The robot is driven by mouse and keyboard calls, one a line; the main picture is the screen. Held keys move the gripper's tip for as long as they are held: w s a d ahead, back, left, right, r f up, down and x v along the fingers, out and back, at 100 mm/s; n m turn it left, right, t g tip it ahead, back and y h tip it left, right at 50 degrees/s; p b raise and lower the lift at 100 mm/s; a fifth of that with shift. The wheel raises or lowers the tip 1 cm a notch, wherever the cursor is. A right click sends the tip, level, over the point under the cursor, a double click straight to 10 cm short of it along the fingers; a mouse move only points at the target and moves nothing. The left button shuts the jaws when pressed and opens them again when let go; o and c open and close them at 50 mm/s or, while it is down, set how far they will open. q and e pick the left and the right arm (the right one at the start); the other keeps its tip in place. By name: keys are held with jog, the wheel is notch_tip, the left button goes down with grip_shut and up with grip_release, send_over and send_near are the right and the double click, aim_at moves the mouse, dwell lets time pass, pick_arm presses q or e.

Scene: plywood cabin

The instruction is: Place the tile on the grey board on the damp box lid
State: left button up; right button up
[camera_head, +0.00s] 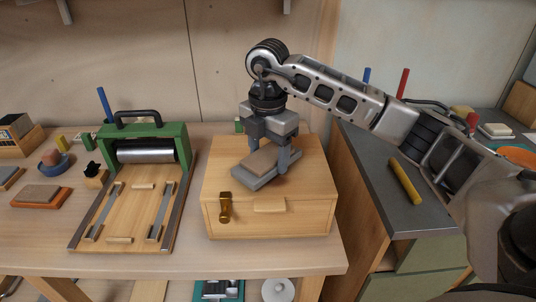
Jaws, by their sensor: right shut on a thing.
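The damp box (230,205) is a pale wooden box with a brass latch, standing on the bench in the middle of the view. A thin grey board (247,178) with a light brown tile (262,160) on it is at the box's lid (308,157). My right gripper (268,157) reaches down from above and is shut on the grey board, one finger at its far side and one at its near right side. I cannot tell whether the board touches the lid. My left gripper is out of view.
A green-framed roller press (172,131) with a wooden bed stands left of the box. A brown slab (40,196) and small tools lie farther left. A grey-topped cabinet (375,175) on the right carries a yellow rod (405,181).

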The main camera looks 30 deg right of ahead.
jog(key=shift+f, duration=0.55)
jog(key=o, duration=1.1)
jog(key=shift+f, duration=0.1)
